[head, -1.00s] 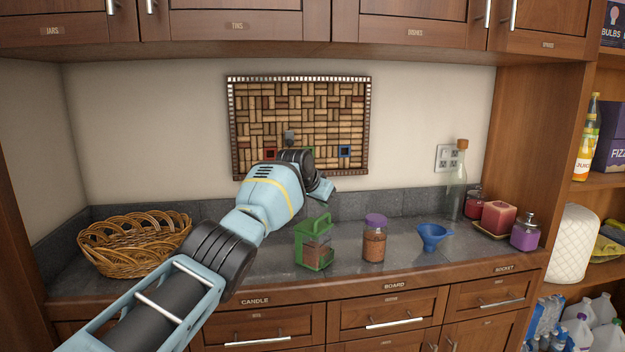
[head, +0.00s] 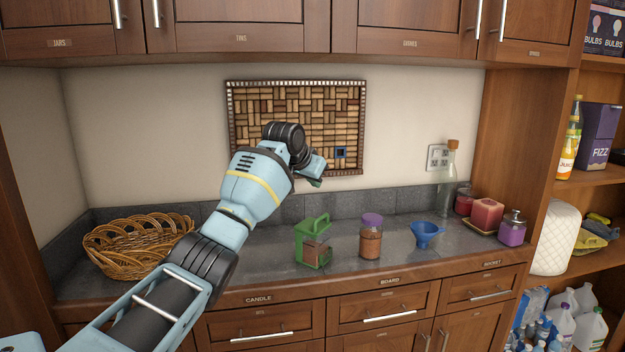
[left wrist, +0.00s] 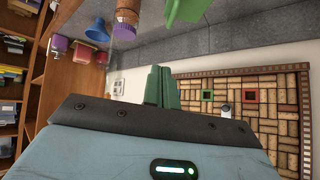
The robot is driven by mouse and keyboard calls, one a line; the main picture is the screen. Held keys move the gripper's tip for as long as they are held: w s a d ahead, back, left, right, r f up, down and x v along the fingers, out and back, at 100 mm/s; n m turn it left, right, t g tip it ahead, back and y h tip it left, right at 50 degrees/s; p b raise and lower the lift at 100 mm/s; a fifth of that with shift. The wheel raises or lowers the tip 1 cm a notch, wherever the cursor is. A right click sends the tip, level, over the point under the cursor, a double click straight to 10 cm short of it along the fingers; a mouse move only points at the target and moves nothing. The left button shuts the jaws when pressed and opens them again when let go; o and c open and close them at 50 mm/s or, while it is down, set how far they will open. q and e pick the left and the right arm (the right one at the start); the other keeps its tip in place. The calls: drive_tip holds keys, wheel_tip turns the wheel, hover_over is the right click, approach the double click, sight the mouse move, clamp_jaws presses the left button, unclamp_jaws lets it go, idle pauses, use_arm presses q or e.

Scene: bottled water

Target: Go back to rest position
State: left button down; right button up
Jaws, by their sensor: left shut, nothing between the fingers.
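My left arm reaches in from the left in the head view, in front of the wall. Its gripper (head: 316,183) is partly hidden by my wrist and hangs in the air just below and before the cork board (head: 350,110). In the left wrist view the green fingers (left wrist: 162,88) are together with nothing between them. The cork board (left wrist: 285,125) also shows there, with a green and a red square on it. In the head view only a blue square (head: 340,152) shows on the board. My right gripper is not in view.
Cabinets hang above. Shelves with bottles and boxes are at right.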

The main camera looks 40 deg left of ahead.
use_arm(q)
drive_tip(key=shift+s+d+r, duration=0.1)
drive_tip(key=shift+s+r, duration=0.1)
drive_tip(key=shift+s, duration=0.05)
drive_tip(key=s+d+f+m, duration=0.1)
drive_tip(key=d+f, duration=0.3)
drive_tip(key=f, duration=0.6)
drive_tip(key=s+d+f+m, duration=0.1)
drive_tip(key=d+f, duration=0.4)
drive_tip(key=f, duration=0.5)
drive_tip(key=s+d+f+m, duration=0.1)
drive_tip(key=d+f, duration=0.3)
drive_tip(key=f, duration=0.6)
drive_tip(key=s+d+f+h, duration=0.2)
drive_tip(key=s+d+f, duration=0.5)
drive_tip(key=f, duration=0.4)
drive_tip(key=s+d+f, duration=0.3)
drive_tip(key=s, duration=0.8)
drive_tip(key=s+d+f+h, duration=0.1)
drive_tip(key=s+d+f, duration=0.2)
drive_tip(key=s, duration=0.9)
drive_tip(key=s+d+f, duration=0.4)
drive_tip(key=s, duration=0.8)
drive_tip(key=shift+d+t, duration=0.2)
drive_tip(key=shift+t, duration=0.2)
